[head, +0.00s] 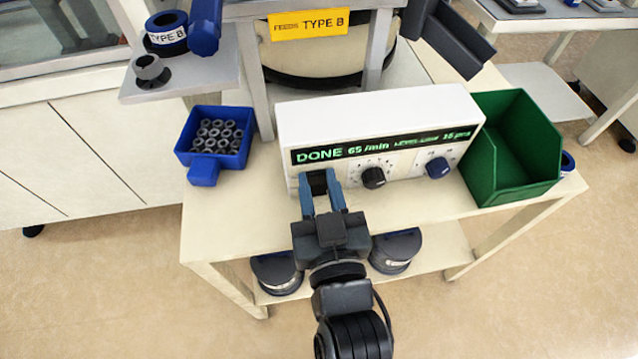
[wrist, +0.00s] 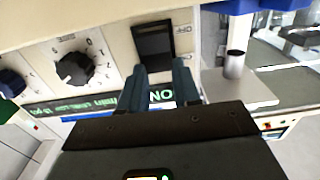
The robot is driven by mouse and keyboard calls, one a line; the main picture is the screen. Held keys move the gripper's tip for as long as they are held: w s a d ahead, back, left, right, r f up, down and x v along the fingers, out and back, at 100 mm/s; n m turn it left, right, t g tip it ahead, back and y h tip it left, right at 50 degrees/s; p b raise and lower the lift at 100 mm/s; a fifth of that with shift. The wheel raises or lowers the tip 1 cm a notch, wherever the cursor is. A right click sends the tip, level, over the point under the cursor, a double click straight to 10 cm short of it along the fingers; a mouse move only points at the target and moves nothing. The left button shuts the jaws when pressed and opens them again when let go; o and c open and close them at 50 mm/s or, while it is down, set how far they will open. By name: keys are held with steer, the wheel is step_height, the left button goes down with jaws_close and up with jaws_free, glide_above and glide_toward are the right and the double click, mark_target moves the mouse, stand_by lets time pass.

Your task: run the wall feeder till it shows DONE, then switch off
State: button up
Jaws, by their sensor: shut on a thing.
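The feeder's white control box (head: 375,115) stands on the cream table. Its display (head: 385,145) reads DONE, 65/min, with smaller green text and a pcs count to the right. A black rocker switch (wrist: 154,46) sits at one end of the front panel, beside a black dial (head: 373,177) and a blue dial (head: 438,168). My gripper (head: 319,184) reaches the switch, one blue finger at each side. In the wrist view its fingertips (wrist: 160,70) are at the switch's edge, shut on it with a gap between them. The exact contact and the rocker's position are unclear.
A blue bin (head: 203,172) of several grey rings stands left of the box. An open green bin (head: 515,150) stands right of it. A yellow TYPE B sign (head: 310,24) hangs above, on the feeder's frame. Dark round things lie on the lower shelf.

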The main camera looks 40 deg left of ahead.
steer(key=shift+c, duration=0.5)
steer(key=f+b, duration=0.1)
steer(key=b, duration=0.2)
steer(key=shift+y+b, duration=0.3)
steer(key=shift+y, duration=0.1)
steer(key=shift+t+b, duration=0.3)
steer(key=shift+b, duration=0.3)
steer(key=t+y+b, duration=0.1)
steer(key=b, duration=0.5)
steer(key=y+b, duration=0.1)
steer(key=b, duration=0.5)
steer(key=shift+s+d+f+t+y, duration=0.2)
steer(key=shift+f+t+y, duration=0.1)
steer(key=shift+f+t, duration=0.1)
steer(key=shift+r+t+b, duration=0.2)
steer(key=shift+t+b, duration=0.1)
steer(key=shift+b, duration=0.35)
steer(key=shift+r, duration=0.1)
steer(key=o, duration=1.1)
steer(key=shift+c, duration=0.2)
